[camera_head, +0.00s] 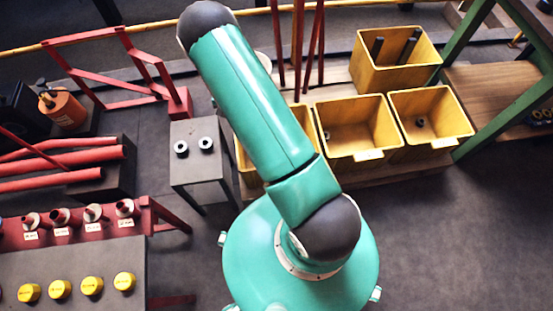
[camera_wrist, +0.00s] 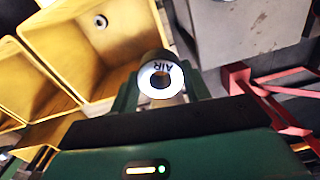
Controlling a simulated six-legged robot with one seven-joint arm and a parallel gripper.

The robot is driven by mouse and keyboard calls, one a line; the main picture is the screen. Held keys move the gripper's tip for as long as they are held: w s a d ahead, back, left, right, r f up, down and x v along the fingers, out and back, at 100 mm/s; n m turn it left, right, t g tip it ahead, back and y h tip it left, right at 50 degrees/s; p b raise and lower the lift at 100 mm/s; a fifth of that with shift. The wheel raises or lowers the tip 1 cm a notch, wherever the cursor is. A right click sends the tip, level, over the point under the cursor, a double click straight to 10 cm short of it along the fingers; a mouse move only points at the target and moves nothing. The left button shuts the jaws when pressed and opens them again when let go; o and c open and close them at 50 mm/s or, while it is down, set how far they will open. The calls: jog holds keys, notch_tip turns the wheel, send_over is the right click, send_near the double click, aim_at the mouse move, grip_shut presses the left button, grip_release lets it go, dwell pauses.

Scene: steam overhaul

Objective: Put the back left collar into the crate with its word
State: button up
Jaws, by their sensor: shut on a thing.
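A collar (camera_wrist: 147,78), dark-sided with a white ring face reading "AIR", is held between the green fingers of my gripper (camera_wrist: 162,92) in the wrist view. The gripper is shut on it; in the head view my arm hides both. Yellow crates fill the left of the wrist view, and the nearest crate (camera_wrist: 122,58) has a small collar (camera_wrist: 101,21) inside. In the head view a middle crate (camera_head: 345,146), a right crate (camera_head: 455,118) and a partly hidden left crate (camera_head: 241,160) stand in a row. Their white tags are too small to read.
Two collars (camera_head: 181,148) (camera_head: 206,143) stand on a grey stand (camera_head: 190,180) left of the crates. A higher yellow crate (camera_head: 385,82) holds dark bars. Red posts (camera_head: 298,45) rise behind the row, and a green frame (camera_head: 468,52) stands at right. Floor at lower right is clear.

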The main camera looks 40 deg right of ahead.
jog(key=s+d+f+m, duration=0.4)
jog(key=f, duration=0.6)
jog(key=s+d+f+m, duration=0.4)
jog(key=s+f, duration=0.1)
jog(key=f, duration=0.4)
jog(key=s+d+f+m, duration=0.4)
jog(key=d+f, duration=0.1)
jog(key=f, duration=0.5)
jog(key=shift+w+a+f, duration=0.1)
jog(key=shift+f, duration=2.4)
jog(key=shift+a+f, duration=0.1)
jog(key=shift+f, duration=2.35)
jog(key=o, duration=1.5)
jog(key=shift+c, duration=0.2)
jog(key=shift+r, duration=0.1)
